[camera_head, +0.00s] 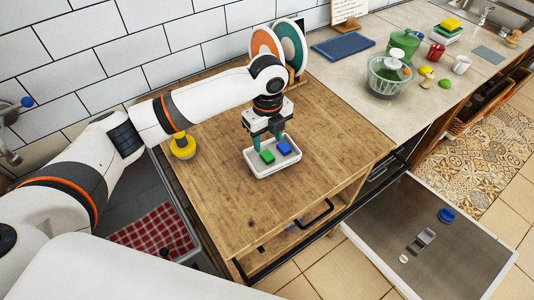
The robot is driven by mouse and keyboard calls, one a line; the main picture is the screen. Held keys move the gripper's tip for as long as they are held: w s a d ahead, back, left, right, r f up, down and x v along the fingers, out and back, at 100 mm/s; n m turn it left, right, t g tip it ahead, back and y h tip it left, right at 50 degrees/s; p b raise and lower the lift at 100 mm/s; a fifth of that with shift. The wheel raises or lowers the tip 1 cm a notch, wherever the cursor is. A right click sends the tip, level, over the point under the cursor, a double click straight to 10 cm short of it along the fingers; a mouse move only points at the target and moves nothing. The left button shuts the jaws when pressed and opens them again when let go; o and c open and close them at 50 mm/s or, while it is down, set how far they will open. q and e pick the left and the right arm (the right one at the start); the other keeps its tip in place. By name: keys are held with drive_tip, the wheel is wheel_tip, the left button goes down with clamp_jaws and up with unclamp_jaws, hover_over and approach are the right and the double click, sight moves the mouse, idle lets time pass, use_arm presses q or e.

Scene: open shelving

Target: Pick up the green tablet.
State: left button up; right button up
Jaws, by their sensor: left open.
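The green tablet (268,156) is a small green block lying in a white tray (259,174) on the wooden counter. A blue tablet (284,148) lies beside it to the right in the same tray. My left gripper (269,141) reaches in from the left and points down over the tray's back edge. Its teal fingers are apart, one on each side above the tablets, with nothing seen between them. I cannot tell exactly how high the fingertips are above the tablets. My right gripper is not in view.
A yellow-topped object (182,146) stands on the left of the wooden counter (330,135). Round plates (292,46) stand upright behind my left arm. A glass bowl (388,77) and green pot (404,43) stand further right. An open drawer or door (450,263) juts out at lower right.

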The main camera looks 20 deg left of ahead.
sight(267, 155)
use_arm(q)
wheel_tip(267, 155, down, 3)
drive_tip(key=shift+r+p, duration=0.2)
drive_tip(key=shift+p, duration=0.25)
wheel_tip(267, 155, down, 2)
drive_tip(key=shift+s+f, duration=0.1)
drive_tip(key=shift+f, duration=0.5)
drive_tip(key=c, duration=1.1)
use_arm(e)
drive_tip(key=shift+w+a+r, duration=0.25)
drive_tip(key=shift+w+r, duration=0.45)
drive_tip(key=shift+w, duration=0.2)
